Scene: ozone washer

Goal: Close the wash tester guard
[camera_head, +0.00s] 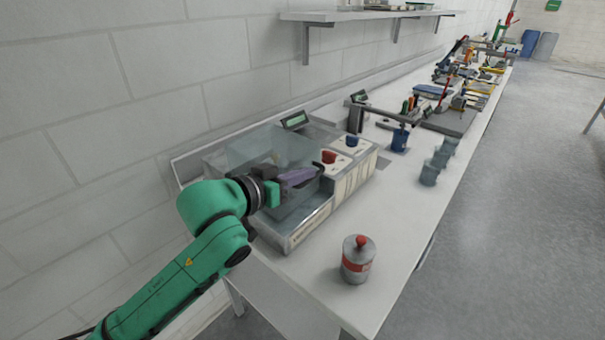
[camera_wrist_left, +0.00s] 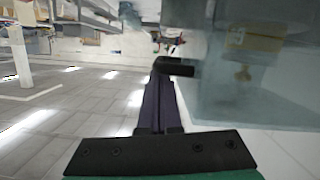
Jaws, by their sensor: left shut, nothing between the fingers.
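The wash tester (camera_head: 300,230) is a pale machine on the bench against the wall, with a red knob and a blue knob on its right part. Its guard (camera_head: 262,147) is a clear bluish cover over the left part and looks raised and tilted; its exact angle is hard to tell. My left gripper (camera_head: 316,174) has purple fingers, shut and empty, at the front of the guard. In the left wrist view the fingers (camera_wrist_left: 158,95) point to a black bent handle (camera_wrist_left: 177,67) beside the clear guard (camera_wrist_left: 270,95). Contact cannot be told. My right gripper is out of view.
A grey can with a red cap (camera_head: 358,260) stands on the bench (camera_head: 300,295) in front of the tester. A blue cup (camera_head: 400,140) and clear beakers (camera_head: 430,172) stand to the right. A wall shelf (camera_head: 370,14) hangs above. Tools crowd the far bench.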

